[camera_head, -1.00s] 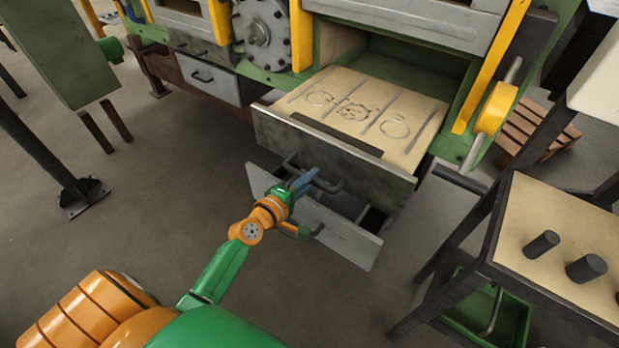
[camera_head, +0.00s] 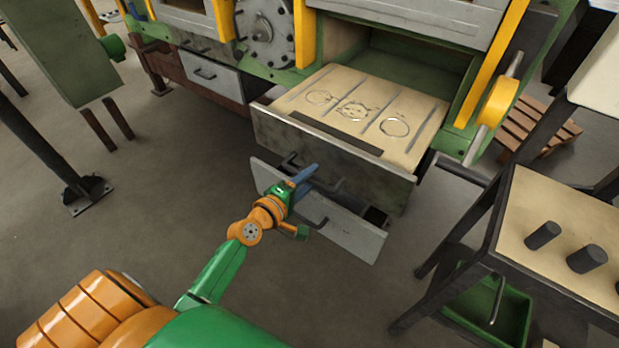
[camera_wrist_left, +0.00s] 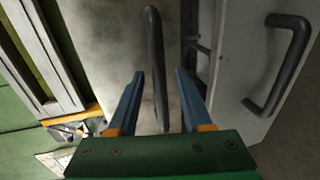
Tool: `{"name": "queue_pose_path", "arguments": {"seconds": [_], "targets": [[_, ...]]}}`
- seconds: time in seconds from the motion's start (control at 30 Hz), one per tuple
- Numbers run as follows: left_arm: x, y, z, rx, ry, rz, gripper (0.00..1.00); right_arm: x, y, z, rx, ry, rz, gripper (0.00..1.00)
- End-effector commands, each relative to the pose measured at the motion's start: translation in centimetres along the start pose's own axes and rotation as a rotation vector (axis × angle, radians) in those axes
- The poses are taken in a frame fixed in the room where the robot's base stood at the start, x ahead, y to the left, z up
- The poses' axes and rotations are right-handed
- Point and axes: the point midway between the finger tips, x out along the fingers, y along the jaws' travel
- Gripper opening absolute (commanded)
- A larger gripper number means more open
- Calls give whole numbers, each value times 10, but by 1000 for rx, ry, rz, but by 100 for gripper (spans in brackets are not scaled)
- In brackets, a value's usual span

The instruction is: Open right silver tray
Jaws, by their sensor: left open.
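The right silver tray (camera_head: 349,239) is partly pulled out below a larger grey drawer (camera_head: 330,155), which is also pulled out. The tray's dark handle (camera_wrist_left: 285,65) shows at right in the left wrist view, outside my fingers. My left gripper (camera_head: 306,177) is open in front of the larger drawer. In the left wrist view its blue fingers (camera_wrist_left: 160,92) stand on either side of the larger drawer's dark handle (camera_wrist_left: 154,50). The gripper covers part of the tray and handles in the head view. My right gripper is not in view.
The larger drawer's tan top (camera_head: 360,100) carries drawn markings. A closed silver tray (camera_head: 210,76) is at the left. A table (camera_head: 560,225) with dark cylinders stands at right, with a green bin (camera_head: 500,315) below.

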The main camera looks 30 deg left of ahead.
Motion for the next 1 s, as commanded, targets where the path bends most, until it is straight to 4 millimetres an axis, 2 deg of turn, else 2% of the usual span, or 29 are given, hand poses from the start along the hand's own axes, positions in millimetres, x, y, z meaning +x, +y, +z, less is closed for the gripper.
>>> {"name": "queue_pose_path", "arguments": {"seconds": [0.3,0.4,0.87,0.93,0.97,1.0], "targets": [[-54,-2,0,2,-1,-3,50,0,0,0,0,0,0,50],[-64,-1,0,1,-1,-2,50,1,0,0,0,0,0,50],[-67,-2,0,3,0,-5,50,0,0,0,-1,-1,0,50],[-66,-20,0,37,7,-48,50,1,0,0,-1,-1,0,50],[-65,-36,-1,71,12,-87,50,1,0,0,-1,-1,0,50],[-66,-65,-1,136,14,-159,50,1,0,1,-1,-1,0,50]]}}
